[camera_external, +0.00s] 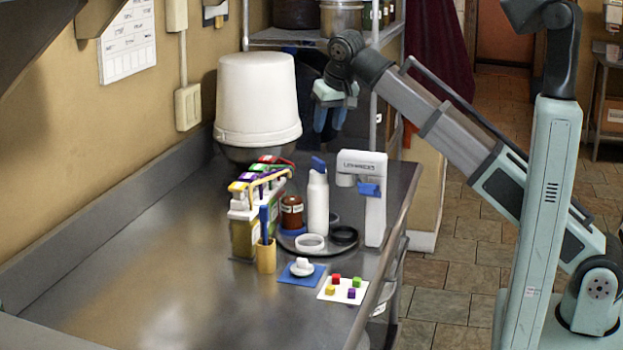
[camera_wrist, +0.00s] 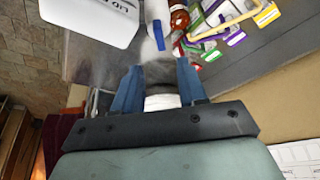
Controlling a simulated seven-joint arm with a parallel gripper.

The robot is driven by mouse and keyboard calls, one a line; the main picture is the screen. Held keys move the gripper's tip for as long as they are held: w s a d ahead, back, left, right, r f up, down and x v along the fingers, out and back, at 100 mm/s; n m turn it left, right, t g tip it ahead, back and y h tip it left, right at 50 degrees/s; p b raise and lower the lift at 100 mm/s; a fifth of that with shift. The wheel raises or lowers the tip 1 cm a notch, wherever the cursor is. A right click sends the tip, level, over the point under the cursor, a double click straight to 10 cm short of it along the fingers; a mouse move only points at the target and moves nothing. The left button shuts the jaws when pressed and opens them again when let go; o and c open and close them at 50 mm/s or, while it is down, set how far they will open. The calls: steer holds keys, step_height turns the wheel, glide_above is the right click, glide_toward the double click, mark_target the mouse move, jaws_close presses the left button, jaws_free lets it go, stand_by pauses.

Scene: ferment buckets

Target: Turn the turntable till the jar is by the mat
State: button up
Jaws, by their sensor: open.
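The dark round turntable (camera_external: 287,241) is near the right side of the steel counter. The brown jar (camera_external: 291,210) with a pale label stands at its back left; it also shows in the wrist view (camera_wrist: 179,17). A white bottle (camera_external: 318,205) with a blue top, a white ring (camera_external: 310,243) and a black ring (camera_external: 344,236) are at the turntable. The blue mat (camera_external: 288,275), bearing a small white object, lies in front of the turntable, apart from the jar. My gripper (camera_external: 330,125) is open and empty, fingers down, above and behind the turntable.
A white dispenser (camera_external: 375,215) stands close at the turntable's right. A white card (camera_external: 330,294) with coloured cubes lies in front. A large white bucket (camera_external: 257,100) is behind. The counter's front left is clear.

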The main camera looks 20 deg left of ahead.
mark_target(319, 160)
steer(key=x, duration=1.2)
jaws_close()
stand_by(0.5)
